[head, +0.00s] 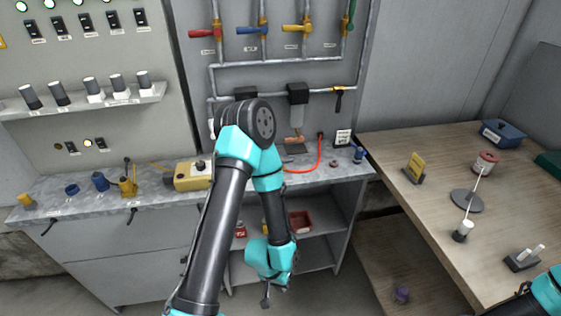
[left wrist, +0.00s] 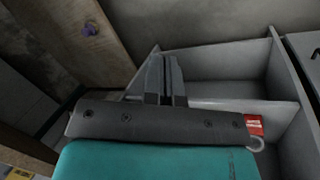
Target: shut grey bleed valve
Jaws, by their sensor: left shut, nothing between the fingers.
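My left arm comes up from the bottom of the head view and folds down in front of the bench. Its gripper (head: 266,298) points down in front of the lower shelves. In the left wrist view its two dark fingers (left wrist: 164,78) are together with nothing between them. The wall pipework (head: 290,64) carries a row of coloured handles, and a lower pipe has a dark-and-yellow handle (head: 338,98). I cannot make out which fitting is the grey bleed valve; my arm covers part of the pipework. Only a teal part of my right arm shows at the lower right.
The grey bench (head: 120,205) holds a yellow box (head: 190,177) and blue and yellow fittings. A red bin (head: 300,221) sits on the shelf below. A wooden table (head: 440,205) with several small items stands right. A purple object (head: 402,294) is low beneath it.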

